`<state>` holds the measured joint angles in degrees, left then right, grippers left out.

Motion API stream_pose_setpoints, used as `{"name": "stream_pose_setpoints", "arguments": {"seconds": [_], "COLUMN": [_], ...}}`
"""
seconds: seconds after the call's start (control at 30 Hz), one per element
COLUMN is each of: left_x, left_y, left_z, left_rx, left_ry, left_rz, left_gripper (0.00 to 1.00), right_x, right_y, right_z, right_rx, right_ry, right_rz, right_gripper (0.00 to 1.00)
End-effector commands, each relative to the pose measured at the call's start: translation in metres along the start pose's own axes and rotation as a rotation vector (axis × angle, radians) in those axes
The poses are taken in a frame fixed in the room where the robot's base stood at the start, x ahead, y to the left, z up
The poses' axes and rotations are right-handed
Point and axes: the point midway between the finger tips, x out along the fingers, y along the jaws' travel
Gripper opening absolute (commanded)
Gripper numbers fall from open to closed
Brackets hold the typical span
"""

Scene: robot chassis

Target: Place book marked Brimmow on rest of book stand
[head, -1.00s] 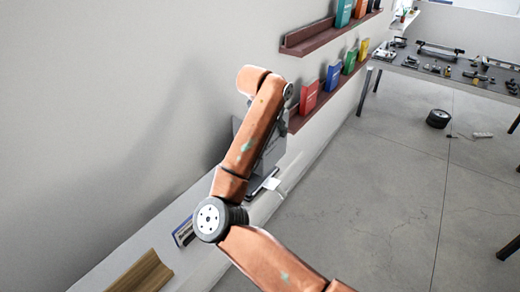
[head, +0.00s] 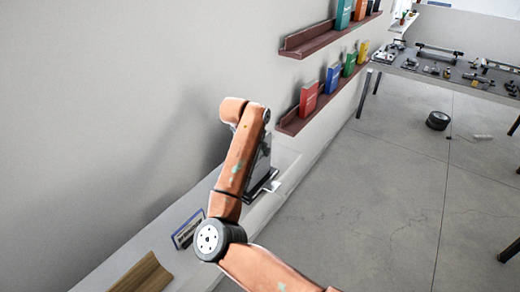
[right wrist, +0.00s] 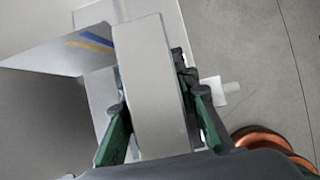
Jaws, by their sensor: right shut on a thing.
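My right gripper (right wrist: 160,115) has its green fingers shut on a pale grey, book-like slab (right wrist: 152,80), which is seen edge-on between them. No marking can be read on it, so I cannot confirm the name Brimmow. In the head view my orange right arm hides most of the gripper (head: 265,182) and the slab, low over the white ledge. A grey panel (right wrist: 45,65) with blue and yellow stripes lies left of the slab in the right wrist view; I cannot tell if it is the book stand. My left gripper is out of view.
A white ledge (head: 200,192) runs along the wall, with a blue-and-white card-like thing (head: 187,229) and a brown wooden piece (head: 143,273). Dark red shelves (head: 292,124) hold several upright books. A table (head: 400,68) with tools stands far right; the floor between is mostly clear.

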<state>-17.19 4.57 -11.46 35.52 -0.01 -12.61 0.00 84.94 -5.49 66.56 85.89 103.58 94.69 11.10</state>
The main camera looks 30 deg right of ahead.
Motion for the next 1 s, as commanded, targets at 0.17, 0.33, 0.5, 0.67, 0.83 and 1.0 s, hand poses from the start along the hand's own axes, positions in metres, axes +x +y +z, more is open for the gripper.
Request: {"name": "stream_pose_setpoints", "arguments": {"seconds": [0.17,0.33,0.5,0.67,0.83,1.0], "left_x": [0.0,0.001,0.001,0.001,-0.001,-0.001], "left_y": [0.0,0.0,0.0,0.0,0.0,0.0], "left_z": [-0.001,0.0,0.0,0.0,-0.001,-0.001], "left_rx": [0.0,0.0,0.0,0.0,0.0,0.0], "left_ry": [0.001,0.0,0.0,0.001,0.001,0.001], "left_rz": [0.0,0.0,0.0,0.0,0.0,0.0], "left_gripper": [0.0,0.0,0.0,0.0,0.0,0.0], "right_x": [-0.002,0.001,0.001,0.001,-0.001,-0.021], "right_y": [0.0,0.0,0.0,0.0,0.0,0.001], "right_z": [0.001,-0.001,-0.001,-0.001,0.001,0.0], "right_rx": [0.001,-0.001,-0.001,-0.001,-0.001,-0.002], "right_ry": [-0.003,0.001,0.0,0.0,0.0,-0.001], "right_rz": [0.002,0.0,0.0,0.0,0.0,0.002], "right_gripper": [0.0,0.33,0.45,0.46,0.46,0.46]}}
